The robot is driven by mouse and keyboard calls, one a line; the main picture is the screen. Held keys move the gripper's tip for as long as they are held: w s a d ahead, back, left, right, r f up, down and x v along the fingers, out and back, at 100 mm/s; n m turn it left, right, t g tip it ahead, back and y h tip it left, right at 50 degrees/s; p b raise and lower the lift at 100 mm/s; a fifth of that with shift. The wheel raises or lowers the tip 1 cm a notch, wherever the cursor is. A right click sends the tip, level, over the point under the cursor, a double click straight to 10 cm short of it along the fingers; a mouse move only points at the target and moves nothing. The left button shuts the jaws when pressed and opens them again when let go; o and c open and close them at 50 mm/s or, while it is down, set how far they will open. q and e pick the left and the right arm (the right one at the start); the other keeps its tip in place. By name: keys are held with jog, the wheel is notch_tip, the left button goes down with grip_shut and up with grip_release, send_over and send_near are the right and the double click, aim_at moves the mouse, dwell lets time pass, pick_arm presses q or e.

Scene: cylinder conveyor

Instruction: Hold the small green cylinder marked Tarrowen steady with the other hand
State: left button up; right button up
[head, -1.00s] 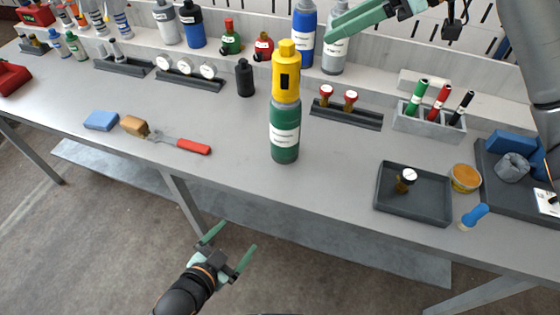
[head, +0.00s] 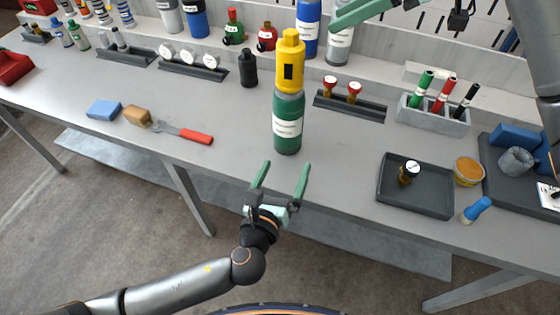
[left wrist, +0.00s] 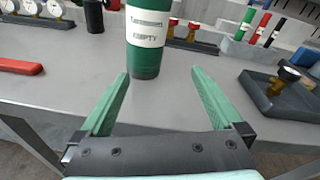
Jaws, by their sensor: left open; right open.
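The small green cylinder (head: 287,125) stands upright near the bench's front edge, with a yellow tool or cap (head: 290,65) on its top. Its white label shows in the left wrist view (left wrist: 146,40), reading what looks like Tarrowen and EMPTY. My left gripper (head: 284,170) is open just in front of the cylinder, at the bench edge, its fingers pointing at it. In the left wrist view the cylinder stands ahead, between the lines of the open fingers, not touched. My right gripper (head: 350,14) is at the top, above the back of the bench, only partly in view.
A dark tray (head: 415,205) with a small brass fitting (head: 408,172) lies to the right. A red-handled tool (head: 196,136), brown block (head: 138,116) and blue block (head: 103,109) lie to the left. A black bottle (head: 248,68) stands behind. The bench around the cylinder is clear.

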aim_at(286, 130)
pick_arm(q)
jog(key=r+t+y, duration=0.1)
jog(key=r+y, duration=0.1)
jog(key=shift+w+a+r+m+t, duration=0.1)
jog(key=shift+a+r+m+t, duration=0.25)
jog(key=shift+m+t, duration=0.05)
jog(key=shift+r, duration=0.1)
jog(key=shift+w+r+y, duration=0.1)
jog(key=shift+w+y, duration=0.15)
jog(key=shift+y, duration=0.15)
jog(key=w, duration=0.8)
jog(key=w+d, duration=0.1)
jog(key=w, duration=0.3)
jog(key=shift+d, duration=0.1)
jog(key=shift+c, duration=0.4)
jog(key=shift+s, duration=0.1)
grip_shut()
jog(key=shift+o, duration=0.4)
grip_release()
jog(key=s, duration=0.4)
jog(key=s+a, duration=0.1)
jog(key=s, duration=0.7)
jog(key=shift+a, duration=0.15)
